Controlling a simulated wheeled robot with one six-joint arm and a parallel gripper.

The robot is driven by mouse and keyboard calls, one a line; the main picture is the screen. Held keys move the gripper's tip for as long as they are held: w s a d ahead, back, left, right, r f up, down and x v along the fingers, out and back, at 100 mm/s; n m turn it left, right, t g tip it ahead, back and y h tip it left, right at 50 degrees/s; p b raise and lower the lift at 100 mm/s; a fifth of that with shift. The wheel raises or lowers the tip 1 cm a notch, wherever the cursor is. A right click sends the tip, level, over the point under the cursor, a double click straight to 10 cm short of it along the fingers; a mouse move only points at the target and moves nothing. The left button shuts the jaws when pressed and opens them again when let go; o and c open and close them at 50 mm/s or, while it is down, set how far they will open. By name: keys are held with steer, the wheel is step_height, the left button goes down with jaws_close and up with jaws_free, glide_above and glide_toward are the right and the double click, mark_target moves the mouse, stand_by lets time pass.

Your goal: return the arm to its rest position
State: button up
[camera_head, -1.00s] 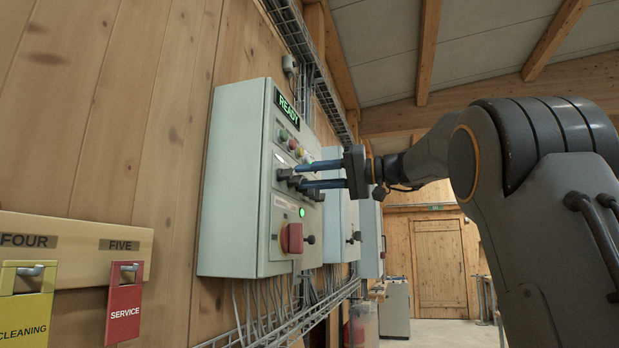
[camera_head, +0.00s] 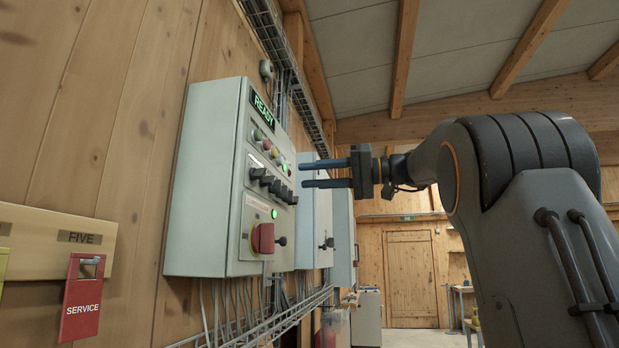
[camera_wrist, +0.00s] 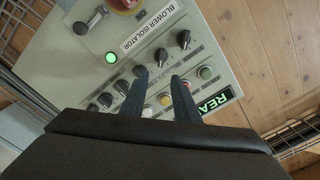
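My gripper (camera_head: 328,173) is open and empty, with its two blue-grey fingers apart and pointing left toward the control cabinet. The grey control cabinet (camera_head: 206,190) hangs on the wooden wall with a green READY display (camera_head: 261,108). In the head view the fingertips are clear of the row of black selector knobs (camera_head: 272,185), to their right. In the wrist view both fingers (camera_wrist: 158,95) stretch over the panel, in front of the knobs and coloured buttons, and hide part of them.
A red isolator knob (camera_head: 263,238) sits low on the cabinet beside a lit green lamp (camera_head: 273,214). More cabinets (camera_head: 316,215) stand behind it along the wall. A red SERVICE tag (camera_head: 82,298) hangs at the lower left. Cable trays run above and below the cabinets.

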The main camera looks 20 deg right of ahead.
stand_by(0.3)
steer(key=w+a+f+m+g+h, duration=0.1)
steer(key=a+f+m+g+h, duration=0.2)
steer(key=f, duration=1.6)
steer(key=w+a+f+m+g+h, duration=0.1)
steer(key=a+f+m+h, duration=0.25)
steer(key=f, duration=1.55)
steer(key=s+f+g+h, duration=0.25)
steer(key=s+f, duration=0.35)
steer(key=f, duration=0.4)
steer(key=s+f+g+h, duration=0.1)
steer(key=s+f+h, duration=0.2)
steer(key=s+f, duration=0.5)
steer(key=s+f+n+g+h, duration=0.1)
steer(key=s+f+n+h, duration=0.2)
steer(key=s+f, duration=1.1)
steer(key=shift+s+a+f+n, duration=0.15)
steer(key=shift+s+f+n, duration=0.15)
steer(key=shift+n, duration=0.25)
steer(key=shift+g, duration=0.25)
